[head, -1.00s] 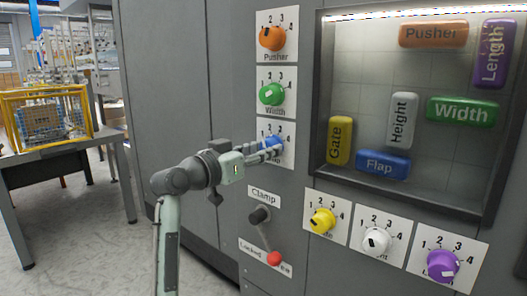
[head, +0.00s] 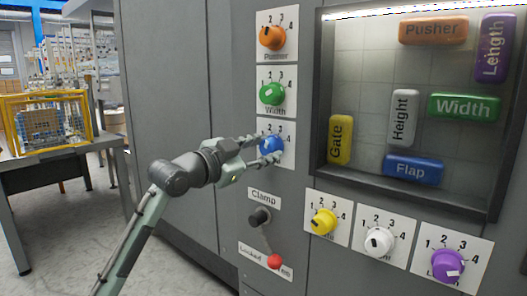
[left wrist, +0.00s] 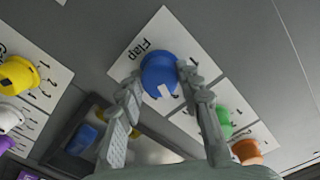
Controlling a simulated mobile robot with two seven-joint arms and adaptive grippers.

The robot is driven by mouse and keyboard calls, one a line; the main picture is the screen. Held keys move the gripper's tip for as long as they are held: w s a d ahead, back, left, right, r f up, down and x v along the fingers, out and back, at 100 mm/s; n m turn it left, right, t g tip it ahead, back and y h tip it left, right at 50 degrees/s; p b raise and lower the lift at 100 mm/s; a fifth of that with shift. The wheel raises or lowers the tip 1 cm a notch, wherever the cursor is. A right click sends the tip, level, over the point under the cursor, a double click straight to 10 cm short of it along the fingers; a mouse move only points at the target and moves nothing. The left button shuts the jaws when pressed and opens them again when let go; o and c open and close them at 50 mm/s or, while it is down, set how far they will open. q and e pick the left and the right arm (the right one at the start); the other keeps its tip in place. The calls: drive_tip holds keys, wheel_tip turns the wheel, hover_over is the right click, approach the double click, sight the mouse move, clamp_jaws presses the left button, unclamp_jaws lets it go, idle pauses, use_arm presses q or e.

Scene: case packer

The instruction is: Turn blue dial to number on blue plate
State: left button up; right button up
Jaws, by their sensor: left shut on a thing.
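The blue dial (head: 270,144) sits on a white number card (head: 284,165) on the grey cabinet front, lowest of a column of three dials. My left gripper (head: 266,149) is shut on the blue dial, one finger above and one below. In the left wrist view the blue dial (left wrist: 158,72) lies between the fingertips, and its white pointer mark shows on its face. The card reads "Flap" there; fingers hide part of its numbers. The blue plate (head: 413,169), lettered "Flap", is at the bottom of the window; I can read no number on it. My right gripper is not in view.
An orange dial (head: 271,37) and a green dial (head: 271,93) are above. Yellow (head: 323,222), white (head: 379,242) and purple (head: 447,265) dials are lower right. A clamp lever with a red knob (head: 274,261) is just below. The window frame (head: 317,100) is close right.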

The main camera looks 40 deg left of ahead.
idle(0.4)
use_arm(q)
drive_tip(key=o, duration=1.2)
drive_tip(key=shift+c, duration=0.2)
drive_tip(key=shift+s, duration=0.1)
drive_tip(key=s+a, duration=0.1)
drive_tip(key=s, duration=1)
drive_tip(key=shift+s, duration=0.4)
drive_tip(key=shift+r, duration=0.1)
